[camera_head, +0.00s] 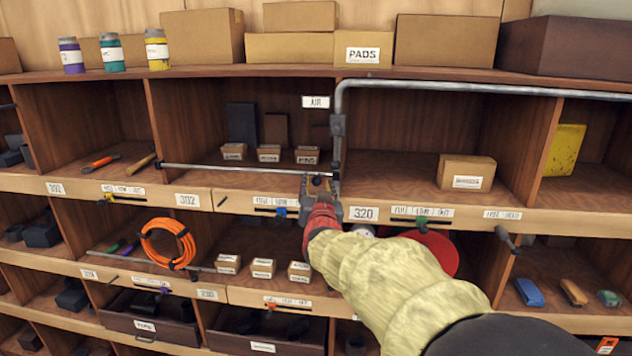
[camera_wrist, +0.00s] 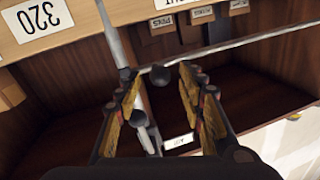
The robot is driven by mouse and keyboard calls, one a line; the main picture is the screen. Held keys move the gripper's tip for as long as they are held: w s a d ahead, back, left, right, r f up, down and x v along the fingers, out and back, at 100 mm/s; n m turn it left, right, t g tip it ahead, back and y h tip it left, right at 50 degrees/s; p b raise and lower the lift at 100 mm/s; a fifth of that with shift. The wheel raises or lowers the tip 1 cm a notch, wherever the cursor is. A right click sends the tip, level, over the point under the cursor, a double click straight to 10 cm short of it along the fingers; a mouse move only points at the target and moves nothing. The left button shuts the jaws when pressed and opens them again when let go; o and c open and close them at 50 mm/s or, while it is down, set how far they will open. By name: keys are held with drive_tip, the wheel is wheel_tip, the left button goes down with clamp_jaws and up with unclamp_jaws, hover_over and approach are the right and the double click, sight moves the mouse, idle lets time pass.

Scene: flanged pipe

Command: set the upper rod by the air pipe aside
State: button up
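The upper rod (camera_head: 235,169) is thin and pale grey, lying roughly level across the front of the upper middle bay. Its right end reaches the grey air pipe (camera_head: 338,150), under the AIR label (camera_head: 316,102). In the wrist view the rod (camera_wrist: 250,45) runs to the upper right from a dark round end (camera_wrist: 160,75). My gripper (camera_wrist: 159,76) is open, its yellow-padded fingers on either side of that end; contact is not clear. The air pipe (camera_wrist: 118,35) passes close by the left finger. In the head view my gripper (camera_head: 320,182) partly hides the rod's end.
A second rod (camera_head: 130,260) lies lower left, near an orange cable coil (camera_head: 168,244). Small boxes (camera_head: 269,153) stand behind the upper rod. A larger box (camera_head: 466,172) sits right of the pipe. A red disc (camera_head: 432,250) is partly behind my arm. The 302 bay has free floor.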

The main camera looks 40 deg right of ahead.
sight(317, 183)
drive_tip(key=shift+x, duration=1.65)
drive_tip(key=shift+c, duration=0.4)
clamp_jaws()
